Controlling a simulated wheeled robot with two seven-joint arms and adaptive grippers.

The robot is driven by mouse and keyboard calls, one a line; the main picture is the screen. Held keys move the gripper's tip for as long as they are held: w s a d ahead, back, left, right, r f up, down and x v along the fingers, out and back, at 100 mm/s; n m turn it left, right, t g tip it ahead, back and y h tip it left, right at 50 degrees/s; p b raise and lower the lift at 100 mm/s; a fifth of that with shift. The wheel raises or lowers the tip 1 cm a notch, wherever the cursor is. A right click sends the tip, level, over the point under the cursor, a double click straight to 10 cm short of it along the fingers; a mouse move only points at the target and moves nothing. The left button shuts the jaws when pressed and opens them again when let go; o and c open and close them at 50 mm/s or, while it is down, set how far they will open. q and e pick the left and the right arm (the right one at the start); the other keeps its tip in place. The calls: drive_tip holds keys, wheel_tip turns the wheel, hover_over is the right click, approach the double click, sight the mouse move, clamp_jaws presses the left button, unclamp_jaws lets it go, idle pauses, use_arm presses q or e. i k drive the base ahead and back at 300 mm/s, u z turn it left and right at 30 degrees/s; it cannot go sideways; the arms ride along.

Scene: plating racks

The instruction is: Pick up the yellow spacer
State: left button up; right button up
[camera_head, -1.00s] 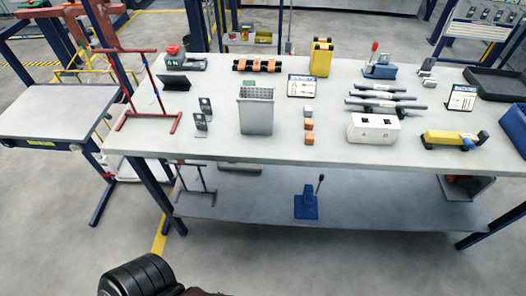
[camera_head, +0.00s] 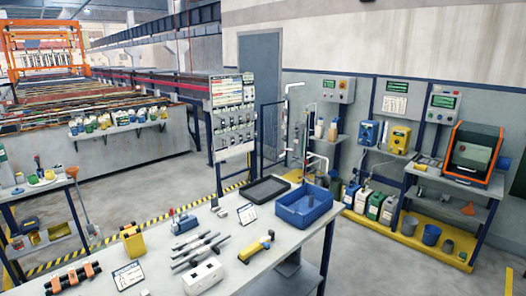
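Two yellow things stand on the grey workbench (camera_head: 312,236) in the head view, and I cannot tell which is the spacer. One is a yellow bar-shaped piece (camera_head: 254,249) with dark parts at its ends, lying near the bench's right edge, in front of the blue bin. The other is a yellow block (camera_head: 132,241) with dark parts on top, at the bench's left. Neither of my grippers is in view, and nothing is seen touching either piece.
The blue bin (camera_head: 325,207) and black tray (camera_head: 262,191) sit at the bench's far end. Grey rods (camera_head: 195,248), a white box (camera_head: 203,277) and a small blue device (camera_head: 184,222) stand between the yellow pieces. Open floor lies beyond the bench.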

sight(251, 250)
drive_tip(key=z, duration=0.9)
drive_tip(key=i, duration=2.45)
drive_tip(key=u, duration=2.25)
drive_tip(key=k, duration=0.25)
drive_tip(key=u, duration=0.2)
drive_tip(key=i, duration=0.25)
drive_tip(key=z, duration=0.05)
